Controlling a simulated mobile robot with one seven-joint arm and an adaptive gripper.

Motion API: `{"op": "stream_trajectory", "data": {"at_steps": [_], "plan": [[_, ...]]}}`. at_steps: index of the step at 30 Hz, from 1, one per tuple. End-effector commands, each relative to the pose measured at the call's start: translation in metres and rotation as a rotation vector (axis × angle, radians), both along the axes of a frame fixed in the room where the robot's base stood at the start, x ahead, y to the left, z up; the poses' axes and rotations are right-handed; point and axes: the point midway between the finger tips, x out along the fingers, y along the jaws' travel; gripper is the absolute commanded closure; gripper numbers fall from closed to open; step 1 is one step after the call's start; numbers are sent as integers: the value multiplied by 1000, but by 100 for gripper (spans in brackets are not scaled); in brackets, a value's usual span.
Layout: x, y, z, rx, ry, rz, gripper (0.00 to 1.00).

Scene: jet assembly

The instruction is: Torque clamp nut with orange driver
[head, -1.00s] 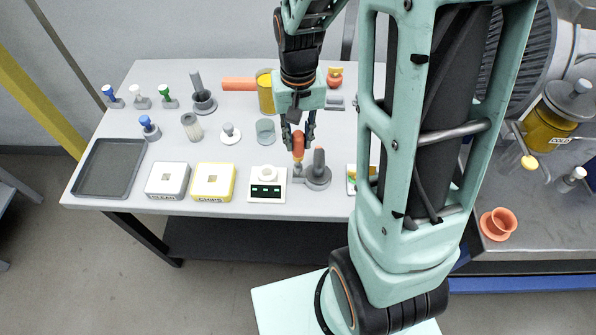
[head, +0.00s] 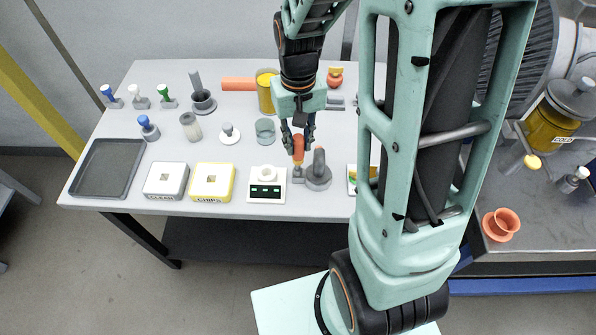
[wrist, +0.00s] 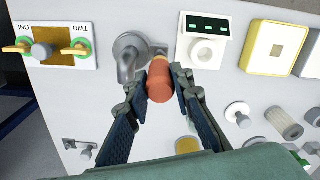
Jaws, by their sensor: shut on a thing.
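The orange driver (head: 298,150) stands upright at the front of the grey table, over a small grey stand (head: 298,171). My gripper (head: 298,146) is above it with its fingers shut on the orange handle. In the wrist view the rounded orange end of the driver (wrist: 160,82) sits between the two dark fingertips of my gripper (wrist: 160,80). The driver's lower end is mostly hidden, and I cannot tell whether it still touches the stand. I cannot pick out the clamp nut for certain.
A grey round base with a post (head: 318,178) stands close beside the driver. A white scale (head: 267,190) is to its left, then a yellow box (head: 213,182). A panel marked ONE and TWO (wrist: 61,44) shows in the wrist view. An orange cup (head: 501,224) stands on the right bench.

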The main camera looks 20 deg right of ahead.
Motion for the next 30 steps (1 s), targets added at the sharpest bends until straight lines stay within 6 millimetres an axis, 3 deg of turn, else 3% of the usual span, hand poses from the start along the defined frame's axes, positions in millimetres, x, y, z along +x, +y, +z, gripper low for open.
{"op": "stream_trajectory", "data": {"at_steps": [5,15,26,30], "plan": [[0,1,1,0,-1,-71,100],[1,1,1,0,-1,-419,100],[1,1,1,0,-1,-459,100],[1,1,2,-1,-1,-556,100]]}}
